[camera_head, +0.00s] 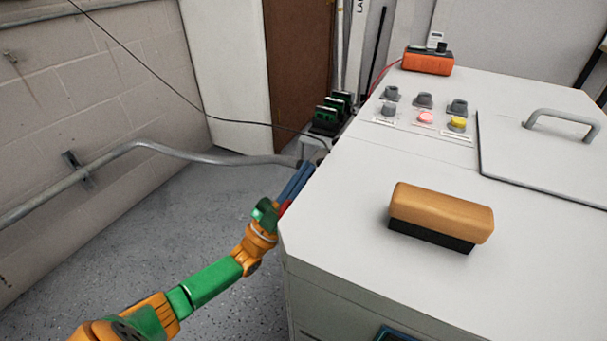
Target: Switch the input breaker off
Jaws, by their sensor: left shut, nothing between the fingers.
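No part that I can clearly tell is the input breaker shows; its switch position cannot be seen. A green and black device (331,112) on a grey housing stands beyond the far left edge of the light grey cabinet (345,225); I cannot tell if it is the breaker. My left arm, orange and green, reaches in from the lower left. My left gripper (308,170) has blue fingers, shut and empty, beside the cabinet's left edge and on the near side of that device. Whether it touches the cabinet is unclear. My right gripper is not in view.
A wooden-backed brush (440,212) lies on the cabinet top. Farther back are several grey, red and yellow terminals (426,117), an orange box (428,61) and a lid with a handle (560,122). A grey conduit (150,145) runs along the left. Speckled floor (150,220) is clear.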

